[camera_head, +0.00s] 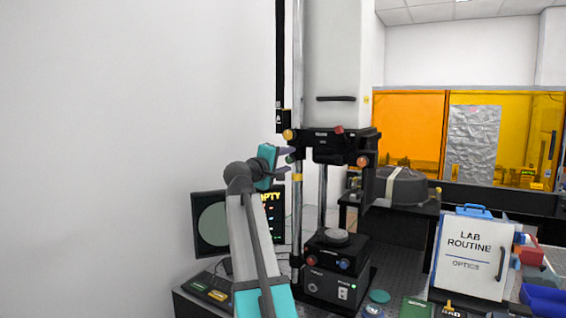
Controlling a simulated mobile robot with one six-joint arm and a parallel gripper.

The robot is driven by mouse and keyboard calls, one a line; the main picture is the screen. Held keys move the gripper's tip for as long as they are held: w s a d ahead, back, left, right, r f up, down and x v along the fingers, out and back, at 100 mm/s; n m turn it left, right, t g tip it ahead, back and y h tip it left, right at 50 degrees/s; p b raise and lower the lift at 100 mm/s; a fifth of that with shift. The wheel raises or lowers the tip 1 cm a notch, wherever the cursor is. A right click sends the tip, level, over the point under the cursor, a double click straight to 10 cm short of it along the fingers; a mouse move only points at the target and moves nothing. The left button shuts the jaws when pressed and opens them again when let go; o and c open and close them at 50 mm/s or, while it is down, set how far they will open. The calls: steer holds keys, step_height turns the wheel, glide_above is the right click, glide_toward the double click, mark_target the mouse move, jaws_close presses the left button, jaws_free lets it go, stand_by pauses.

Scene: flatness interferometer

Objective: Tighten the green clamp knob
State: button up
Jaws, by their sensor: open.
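The interferometer is a tall dark stand with a white upper housing (343,60) and a black clamp carriage (340,147) on its columns. A small green knob (290,159) shows at the carriage's left side, partly hidden by my gripper.
A yellow knob (288,134) sits just above the fingers and a yellow collar (297,177) just below. Red (339,130) and orange (362,160) knobs are also on the carriage. A monitor (209,225) stands behind my arm.

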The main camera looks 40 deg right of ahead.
steer(key=shift+d+f, duration=0.1)
steer(key=shift+f, duration=0.05)
steer(key=shift+s+a, duration=0.1)
steer(key=shift+a, duration=0.6)
steer(key=b+v, duration=0.3)
steer(key=v, duration=0.9)
steer(key=shift+a+b, duration=0.3)
steer(key=shift+b, duration=0.1)
